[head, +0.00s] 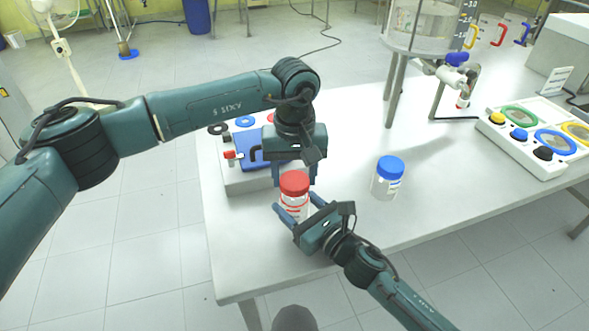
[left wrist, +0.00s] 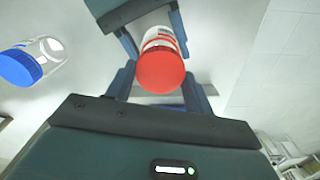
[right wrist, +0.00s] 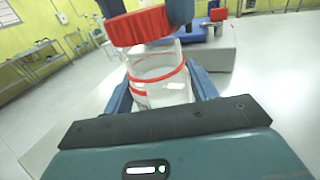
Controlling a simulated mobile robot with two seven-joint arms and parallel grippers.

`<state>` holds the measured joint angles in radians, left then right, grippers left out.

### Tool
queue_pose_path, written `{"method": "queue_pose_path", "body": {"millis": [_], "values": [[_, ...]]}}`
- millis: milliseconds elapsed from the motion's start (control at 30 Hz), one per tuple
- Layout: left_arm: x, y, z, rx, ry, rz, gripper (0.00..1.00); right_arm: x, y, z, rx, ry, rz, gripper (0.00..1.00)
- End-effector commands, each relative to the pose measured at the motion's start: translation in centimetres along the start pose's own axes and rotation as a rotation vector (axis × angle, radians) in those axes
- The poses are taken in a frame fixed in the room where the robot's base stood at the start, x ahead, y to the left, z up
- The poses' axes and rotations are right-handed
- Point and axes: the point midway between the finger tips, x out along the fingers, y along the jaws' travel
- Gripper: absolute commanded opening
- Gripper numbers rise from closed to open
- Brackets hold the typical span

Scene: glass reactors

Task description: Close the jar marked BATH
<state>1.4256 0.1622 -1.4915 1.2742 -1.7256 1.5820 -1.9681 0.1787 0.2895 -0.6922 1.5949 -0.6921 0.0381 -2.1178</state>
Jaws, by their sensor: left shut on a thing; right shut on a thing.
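A clear jar (head: 296,204) with red markings stands near the table's front left edge. It also shows in the right wrist view (right wrist: 160,88). Its red lid (head: 294,183) is at the top of the jar; I cannot tell whether it is fully seated. My left gripper (head: 294,178) comes from above and is shut on the red lid, which shows from above in the left wrist view (left wrist: 161,70). My right gripper (head: 298,203) comes from the front right and is shut on the jar's glass body. I cannot read the label, so BATH is not confirmed.
A blue-lidded jar (head: 386,178) stands to the right on the white table (head: 440,205). A grey unit with a blue panel (head: 250,152) is behind on the left. A glass reactor (head: 420,25) on legs and a button panel (head: 536,132) are farther back right.

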Motion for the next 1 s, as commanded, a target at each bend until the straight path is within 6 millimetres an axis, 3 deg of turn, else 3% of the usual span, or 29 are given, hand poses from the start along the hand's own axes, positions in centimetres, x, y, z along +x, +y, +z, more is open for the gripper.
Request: {"method": "queue_pose_path", "body": {"millis": [200,1000], "values": [[1.1,0.0,0.0,0.001,-0.001,0.001,0.32,0.0,0.0,0.0,0.0,0.001,0.0,0.17],[1.6,0.0,0.0,0.002,-0.001,0.0,0.32,0.0,0.0,0.0,0.0,0.001,0.0,0.17]]}}
